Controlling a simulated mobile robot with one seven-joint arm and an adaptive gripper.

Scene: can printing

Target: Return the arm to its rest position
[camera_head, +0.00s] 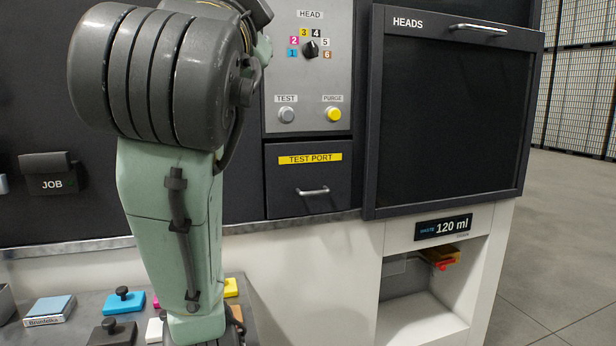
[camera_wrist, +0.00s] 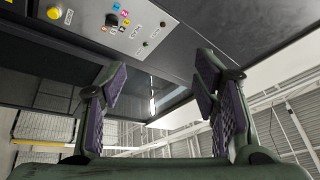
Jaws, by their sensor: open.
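My arm stands large in the left and middle of the head view, its green forearm in front of the machine. My gripper is outside the head view or hidden behind my arm there. In the wrist view my gripper (camera_wrist: 165,100) is open, its two dark-padded fingers wide apart. Nothing is between the fingers. Beyond them are the machine's control panel (camera_wrist: 110,25) and a ceiling structure. The panel also shows in the head view (camera_head: 309,75), with a HEAD dial (camera_head: 310,49), a TEST button (camera_head: 287,115) and a yellow PURGE button (camera_head: 334,114).
A TEST PORT drawer (camera_head: 308,190) and a dark HEADS door (camera_head: 450,115) are shut. A waste display (camera_head: 443,227) reads 120 ml above an open bay (camera_head: 425,315). Coloured blocks, including a cyan one (camera_head: 124,303), lie on a grey shelf beside my arm. Floor at right is clear.

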